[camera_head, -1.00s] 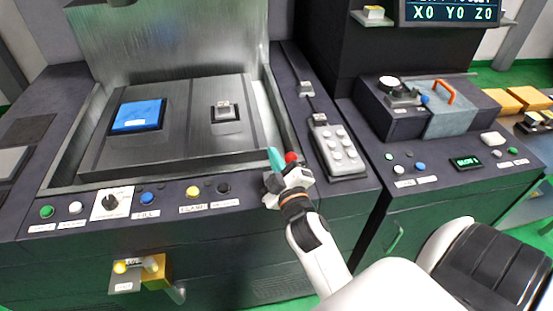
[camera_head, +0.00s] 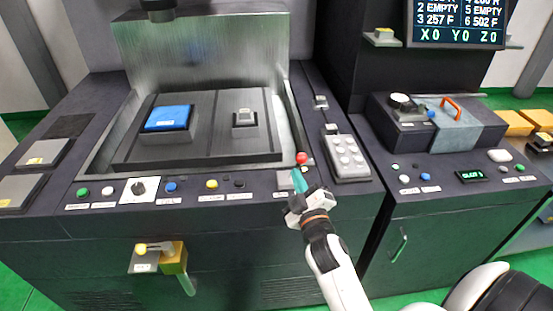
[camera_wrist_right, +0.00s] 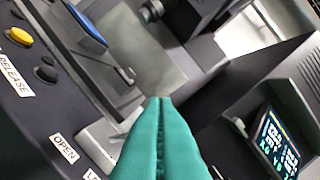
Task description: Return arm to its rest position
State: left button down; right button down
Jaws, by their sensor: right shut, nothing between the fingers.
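My right gripper (camera_head: 299,182) has teal fingers and shows in front of the machine's control panel, just below the red button (camera_head: 301,158). Its fingers are shut with nothing between them. In the right wrist view, the teal fingertips (camera_wrist_right: 162,102) are pressed together and point toward the machine tank. The white right arm (camera_head: 335,275) comes in from the lower right. My left gripper is not in view.
The machine tank holds a blue block (camera_head: 168,118) and a small grey block (camera_head: 244,117). A grey keypad (camera_head: 346,157) lies right of the gripper. A yellow-handled valve (camera_head: 172,257) sticks out of the front. A cabinet with a display (camera_head: 471,176) stands at right.

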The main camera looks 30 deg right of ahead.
jog(key=a+f+g+y, duration=0.2)
jog(key=f, duration=0.8)
jog(key=a+f+g+y, duration=0.1)
jog(key=a+f+g, duration=0.15)
jog(key=f, duration=0.75)
jog(key=s+a+f+m+g+y, duration=0.15)
jog(key=s+f, duration=0.25)
jog(key=f, duration=0.5)
jog(key=s+a+f+g, duration=0.25)
jog(key=s+f, duration=0.25)
jog(key=f, duration=0.3)
jog(key=s+f+m+g, duration=0.1)
jog(key=s+f+g, duration=0.2)
jog(key=s+f, duration=0.3)
jog(key=s+f+m+g, duration=0.1)
jog(key=s+f+g, duration=0.2)
jog(key=s+f, duration=0.4)
jog(key=s+f+m+g, duration=0.1)
jog(key=s+f+g, duration=0.2)
jog(key=s, duration=1.5)
notch_tip(320, 180, down, 4)
jog(key=shift+s+y, duration=0.4)
jog(key=shift+y, duration=0.05)
jog(key=shift+d, duration=0.1)
